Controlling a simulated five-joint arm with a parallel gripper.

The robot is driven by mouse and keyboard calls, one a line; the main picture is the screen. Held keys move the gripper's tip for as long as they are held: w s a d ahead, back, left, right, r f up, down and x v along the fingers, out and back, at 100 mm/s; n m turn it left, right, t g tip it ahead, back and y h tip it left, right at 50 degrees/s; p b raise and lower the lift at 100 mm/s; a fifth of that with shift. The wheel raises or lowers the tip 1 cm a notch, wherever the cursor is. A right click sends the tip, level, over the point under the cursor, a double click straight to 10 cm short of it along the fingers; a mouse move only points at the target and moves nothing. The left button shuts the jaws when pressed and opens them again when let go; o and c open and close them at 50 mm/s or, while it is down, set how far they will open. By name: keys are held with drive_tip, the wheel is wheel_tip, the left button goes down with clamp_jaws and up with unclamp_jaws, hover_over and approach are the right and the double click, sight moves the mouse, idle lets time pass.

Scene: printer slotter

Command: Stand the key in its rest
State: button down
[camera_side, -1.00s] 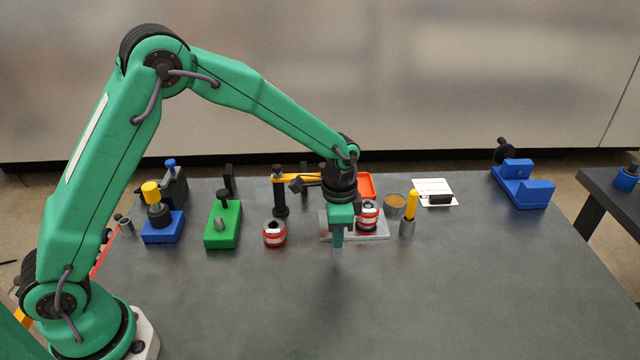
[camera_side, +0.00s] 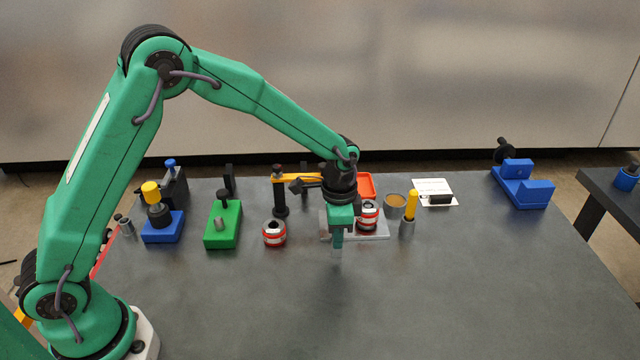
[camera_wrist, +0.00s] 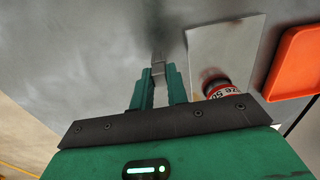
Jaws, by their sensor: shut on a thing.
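My gripper (camera_side: 338,241) points down near the front edge of a light grey plate, in the middle of the side view. It is shut on a small grey piece, which I take to be the key (camera_wrist: 158,73). In the wrist view the piece sits between the two green fingertips, with a narrow part reaching beyond them. In the side view only a faint pale end (camera_side: 338,255) shows below the fingers. Whether it touches the table is unclear. I cannot tell for certain which object is the rest.
A red-and-white can (camera_side: 367,216) stands on the grey plate (camera_side: 377,235), close right of my gripper; another can (camera_side: 274,234) stands left. An orange tray (camera_wrist: 294,62) lies beyond. Green (camera_side: 222,238) and blue (camera_side: 162,236) blocks stand left. The front table is clear.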

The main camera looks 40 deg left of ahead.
drive_tip(key=c, duration=1.3)
unclamp_jaws()
wheel_tip(320, 180, up, 7)
drive_tip(key=shift+r, duration=0.4)
